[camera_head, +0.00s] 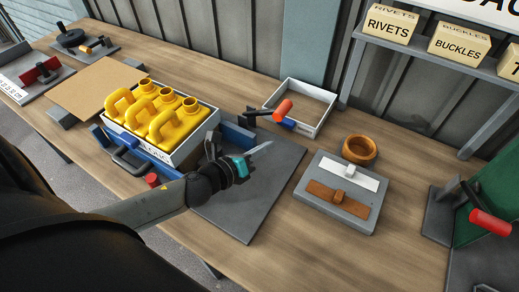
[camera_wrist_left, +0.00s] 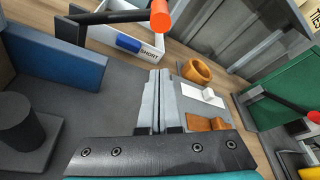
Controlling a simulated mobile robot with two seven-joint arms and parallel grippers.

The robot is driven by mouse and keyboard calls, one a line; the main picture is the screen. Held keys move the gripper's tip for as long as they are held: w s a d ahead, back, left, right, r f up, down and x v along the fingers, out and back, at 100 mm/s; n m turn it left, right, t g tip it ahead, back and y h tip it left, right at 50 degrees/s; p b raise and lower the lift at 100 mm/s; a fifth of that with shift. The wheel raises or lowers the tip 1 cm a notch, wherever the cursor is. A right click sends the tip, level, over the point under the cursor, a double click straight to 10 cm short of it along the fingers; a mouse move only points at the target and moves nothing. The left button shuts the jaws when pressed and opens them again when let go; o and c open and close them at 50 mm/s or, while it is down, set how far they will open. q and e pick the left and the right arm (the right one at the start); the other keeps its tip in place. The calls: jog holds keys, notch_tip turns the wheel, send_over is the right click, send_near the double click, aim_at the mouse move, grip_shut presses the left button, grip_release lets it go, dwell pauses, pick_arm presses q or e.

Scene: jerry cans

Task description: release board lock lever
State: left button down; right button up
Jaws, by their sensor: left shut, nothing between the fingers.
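A lever with a black arm and an orange-red grip (camera_head: 283,110) stands at the far edge of a dark grey board (camera_head: 272,182), beside a blue upright block (camera_head: 238,137). The grip shows at the top of the left wrist view (camera_wrist_left: 160,16), its black arm running left. My left gripper (camera_head: 262,149) is over the grey board, on the near side of the lever. Its two long fingers (camera_wrist_left: 158,85) are shut together with nothing between them and apart from the lever. My right gripper is not in view.
A crate (camera_head: 190,153) of yellow jerry cans stands left of my gripper. A white tray (camera_head: 325,95) lies behind the lever. A grey block with white and brown straps (camera_head: 335,215) and a wooden ring (camera_head: 360,150) are right. A red-handled green fixture (camera_head: 490,225) stands at far right.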

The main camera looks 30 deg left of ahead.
pick_arm(q)
jog(key=shift+v, duration=1)
